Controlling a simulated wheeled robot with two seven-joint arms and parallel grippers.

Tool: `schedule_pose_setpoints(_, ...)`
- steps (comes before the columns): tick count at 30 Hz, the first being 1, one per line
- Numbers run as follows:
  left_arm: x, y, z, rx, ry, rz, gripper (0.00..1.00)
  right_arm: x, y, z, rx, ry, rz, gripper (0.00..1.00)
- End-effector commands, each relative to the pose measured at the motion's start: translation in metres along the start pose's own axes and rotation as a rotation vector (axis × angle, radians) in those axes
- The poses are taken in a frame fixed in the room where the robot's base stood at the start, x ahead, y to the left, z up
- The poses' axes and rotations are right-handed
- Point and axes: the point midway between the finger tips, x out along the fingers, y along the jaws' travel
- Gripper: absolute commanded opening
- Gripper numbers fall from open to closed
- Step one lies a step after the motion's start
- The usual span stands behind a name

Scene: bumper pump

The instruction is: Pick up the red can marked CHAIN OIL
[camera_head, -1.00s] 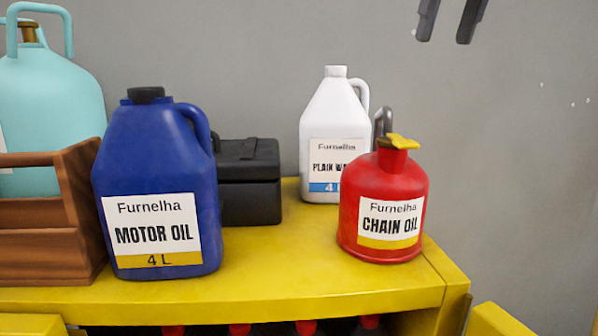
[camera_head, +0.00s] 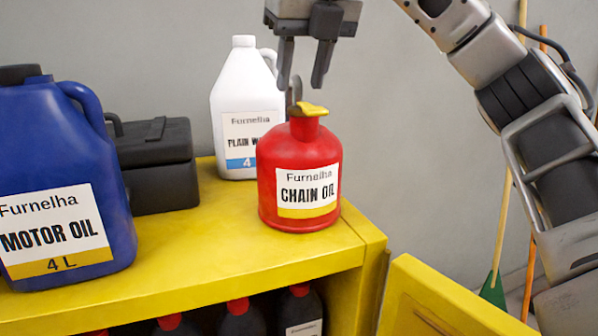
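The red can marked CHAIN OIL (camera_head: 299,158) stands upright on the yellow shelf top near its right end. It has a yellow spout cap and a grey handle behind it. My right gripper (camera_head: 300,86) hangs from above with its two dark fingers pointing down, spread apart and empty. In the picture its tips are just above and around the level of the can's handle and cap. I cannot tell for sure whether they touch. My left gripper is not in view.
A white PLAIN W... jug (camera_head: 238,100) stands close behind the can. A black case (camera_head: 155,165) and a blue MOTOR OIL jug (camera_head: 62,150) stand to the left. The yellow top (camera_head: 215,245) is clear in front. A yellow door (camera_head: 440,300) stands at lower right.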

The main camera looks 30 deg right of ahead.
Motion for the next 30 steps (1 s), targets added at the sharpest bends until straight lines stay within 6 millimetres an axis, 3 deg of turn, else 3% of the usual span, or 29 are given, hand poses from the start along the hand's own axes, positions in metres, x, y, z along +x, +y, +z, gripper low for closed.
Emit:
schedule_pose_setpoints(4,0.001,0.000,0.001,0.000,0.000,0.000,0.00,0.025,-0.002,-0.001,0.000,0.007,0.000,0.39)
schedule_pose_setpoints(9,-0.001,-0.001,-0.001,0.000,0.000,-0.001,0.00,0.041,-0.002,0.000,0.000,0.003,0.000,0.39)
schedule_pose_setpoints(18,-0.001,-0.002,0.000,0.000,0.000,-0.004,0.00,0.044,-0.002,0.000,0.000,0.000,-0.001,0.39)
schedule_pose_setpoints(19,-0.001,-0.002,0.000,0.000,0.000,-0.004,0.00,0.044,-0.002,0.000,0.000,0.000,-0.001,0.36)
schedule_pose_setpoints(23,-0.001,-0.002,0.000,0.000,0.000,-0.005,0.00,0.044,-0.002,0.000,0.000,0.001,-0.001,0.00)
schedule_pose_setpoints(30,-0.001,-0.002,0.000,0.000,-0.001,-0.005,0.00,0.044,-0.002,0.000,0.000,0.001,-0.001,0.00)
